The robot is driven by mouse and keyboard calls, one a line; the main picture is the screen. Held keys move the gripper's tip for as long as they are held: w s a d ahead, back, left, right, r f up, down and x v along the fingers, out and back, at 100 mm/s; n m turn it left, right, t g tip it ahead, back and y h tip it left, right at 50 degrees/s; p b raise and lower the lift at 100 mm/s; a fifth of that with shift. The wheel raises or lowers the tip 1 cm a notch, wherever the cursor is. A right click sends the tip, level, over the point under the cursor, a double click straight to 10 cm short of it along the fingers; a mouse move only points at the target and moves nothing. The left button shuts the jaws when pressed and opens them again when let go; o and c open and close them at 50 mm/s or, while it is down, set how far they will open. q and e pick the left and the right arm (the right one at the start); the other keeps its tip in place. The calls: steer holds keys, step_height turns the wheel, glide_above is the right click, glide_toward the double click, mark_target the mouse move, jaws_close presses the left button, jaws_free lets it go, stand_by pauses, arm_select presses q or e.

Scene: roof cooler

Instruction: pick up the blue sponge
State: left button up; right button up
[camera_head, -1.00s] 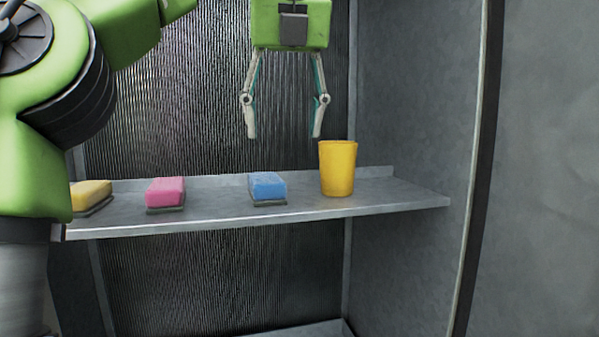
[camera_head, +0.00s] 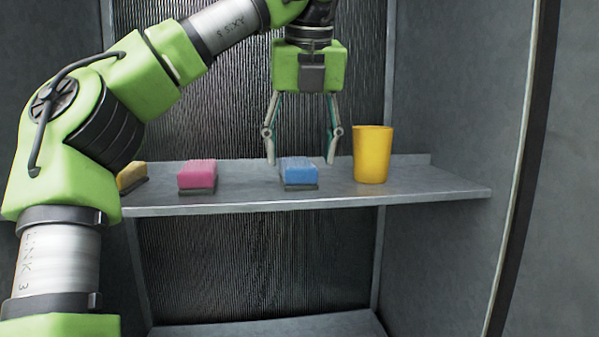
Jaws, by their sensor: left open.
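The blue sponge (camera_head: 299,170) lies on the grey shelf (camera_head: 400,188), with a dark grey layer on its underside. My left gripper (camera_head: 300,161) points straight down above it. Its two fingers are spread wide and empty. In the picture the fingertips are at the height of the sponge's top, one to its left and one to its right. I cannot tell whether they touch it or how they line up in depth. My right gripper is not in view.
A yellow cup (camera_head: 372,155) stands upright just right of the blue sponge, close to the right finger. A pink sponge (camera_head: 197,175) lies to the left. A yellow sponge (camera_head: 131,176) farther left is partly hidden by my arm. Side wall (camera_head: 455,120) bounds the right.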

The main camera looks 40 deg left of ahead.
mark_target(297, 162)
arm_select(q)
steer(key=x, duration=0.3)
steer(key=shift+s+a, duration=0.15)
steer(key=shift+a, duration=0.15)
steer(key=shift+a+f, duration=0.1)
steer(key=shift+f, duration=0.15)
steer(key=shift+d, duration=0.3)
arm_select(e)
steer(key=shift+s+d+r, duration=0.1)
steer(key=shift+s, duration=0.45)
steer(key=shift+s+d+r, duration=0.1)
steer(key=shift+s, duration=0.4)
arm_select(q)
steer(key=shift+a, duration=0.1)
steer(key=shift+f, duration=0.1)
steer(key=c, duration=1)
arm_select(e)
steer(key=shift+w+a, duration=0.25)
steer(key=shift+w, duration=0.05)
